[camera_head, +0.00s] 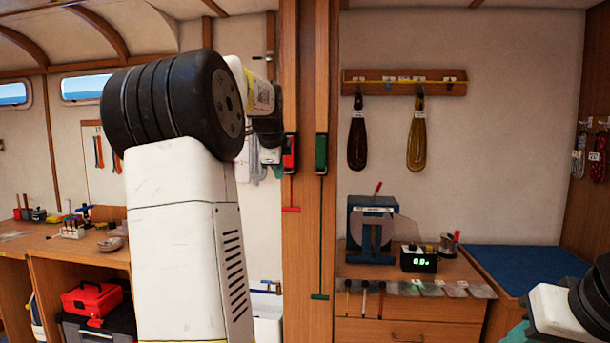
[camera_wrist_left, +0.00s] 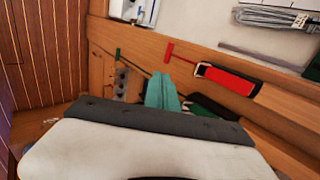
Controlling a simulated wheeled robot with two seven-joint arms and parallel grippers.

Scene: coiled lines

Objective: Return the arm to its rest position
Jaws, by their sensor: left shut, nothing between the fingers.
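My left arm stands tall in the head view, a white link topped by a thick black joint. Its wrist reaches away toward the wooden post (camera_head: 303,230). In the left wrist view my left gripper (camera_wrist_left: 163,92) shows its teal fingers closed together with nothing between them. On the post hang a red reel (camera_head: 289,153) and a green reel (camera_head: 321,154), each with a line and T-shaped end. My right arm enters at the lower right, with a teal part at the frame edge.
A wall rack (camera_head: 440,88) holds coiled lines. Below are a blue machine (camera_head: 372,232), a digital display (camera_head: 418,261) and a drawer unit (camera_head: 408,331). A blue-topped surface (camera_head: 520,265) lies right. A workbench with tools and a red toolbox (camera_head: 92,299) stand left.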

